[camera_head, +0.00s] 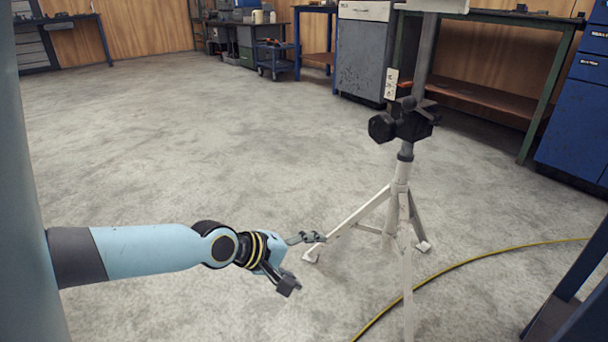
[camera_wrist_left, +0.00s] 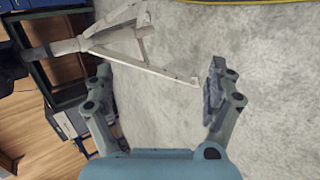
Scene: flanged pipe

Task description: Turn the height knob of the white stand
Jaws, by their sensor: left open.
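The white stand (camera_head: 400,180) is upright on the floor right of centre in the head view, on splayed tripod legs. Its black height knob (camera_head: 382,127) juts to the left from a dark clamp on the post. My left gripper (camera_head: 305,262) is open and empty, low and to the left of the stand, well below the knob. In the left wrist view the stand (camera_wrist_left: 68,46) lies sideways beyond the open fingers (camera_wrist_left: 160,72). A dark part at that view's left edge may be the clamp or knob; I cannot tell. My right gripper is out of view.
A yellow cable (camera_head: 450,270) curves over the floor near the stand's legs. A dark blue frame (camera_head: 570,300) stands at the lower right. Workbenches (camera_head: 490,60) and cabinets (camera_head: 362,55) line the back. The concrete floor (camera_head: 180,140) at left is clear.

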